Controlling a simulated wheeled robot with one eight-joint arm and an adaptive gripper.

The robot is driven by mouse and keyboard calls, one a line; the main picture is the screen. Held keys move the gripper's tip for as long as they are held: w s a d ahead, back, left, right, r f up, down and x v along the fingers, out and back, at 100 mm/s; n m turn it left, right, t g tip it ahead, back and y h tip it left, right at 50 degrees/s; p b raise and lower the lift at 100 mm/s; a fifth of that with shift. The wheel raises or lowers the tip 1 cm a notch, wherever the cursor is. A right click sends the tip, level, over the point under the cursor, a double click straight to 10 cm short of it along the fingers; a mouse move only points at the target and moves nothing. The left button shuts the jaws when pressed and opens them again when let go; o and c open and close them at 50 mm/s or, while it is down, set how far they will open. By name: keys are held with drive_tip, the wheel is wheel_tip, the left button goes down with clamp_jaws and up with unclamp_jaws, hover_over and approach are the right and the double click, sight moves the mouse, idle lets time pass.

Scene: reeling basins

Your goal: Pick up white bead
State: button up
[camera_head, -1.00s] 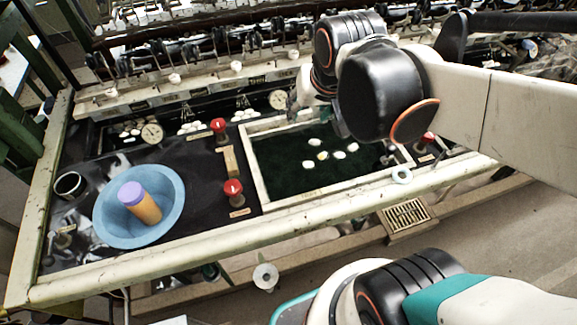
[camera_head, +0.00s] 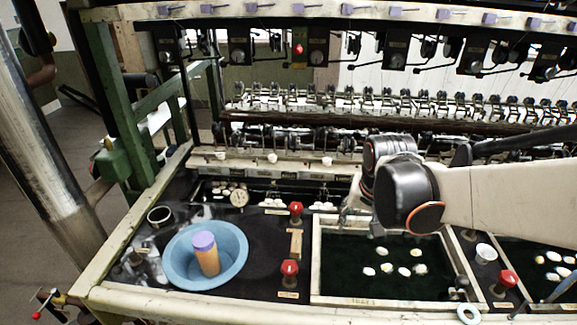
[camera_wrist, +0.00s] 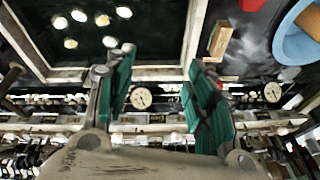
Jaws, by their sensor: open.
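Several small white oval pieces (camera_head: 404,271) lie in the dark basin (camera_head: 316,258) in the head view. They also show at the upper left of the wrist view (camera_wrist: 70,43). A pale ring (camera_head: 468,313) sits on the front rim of the bench. I cannot tell which of these is the white bead. My gripper (camera_wrist: 160,58) is open, its two green-padded fingers apart with nothing between them. In the head view my gripper is near the far left corner of the basin, partly hidden by my arm, apart from the white pieces.
Red knobs (camera_head: 289,268) stand left of the basin, another red knob (camera_head: 507,279) to the right.

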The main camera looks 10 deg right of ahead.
drive_tip(key=w+d+f+m+g, duration=0.1)
drive_tip(key=d+f+m+g, duration=0.2)
drive_tip(key=d+f, duration=0.55)
drive_tip(key=b, duration=0.4)
hover_over(370, 269)
drive_tip(key=shift+y, duration=0.4)
drive_tip(key=f, duration=0.9)
drive_tip(key=shift+s+a+f, duration=0.2)
drive_tip(key=shift+a+f, duration=0.15)
drive_tip(key=shift+f, duration=0.05)
drive_tip(key=shift+w+d+f+b, duration=0.15)
drive_tip(key=shift+f+b, duration=0.5)
drive_tip(key=shift+f, duration=0.7)
drive_tip(key=shift+d+f+b, duration=0.15)
drive_tip(key=shift+f+b, duration=0.5)
drive_tip(key=shift+f, duration=0.7)
drive_tip(key=shift+r, duration=0.1)
drive_tip(key=c, duration=0.8)
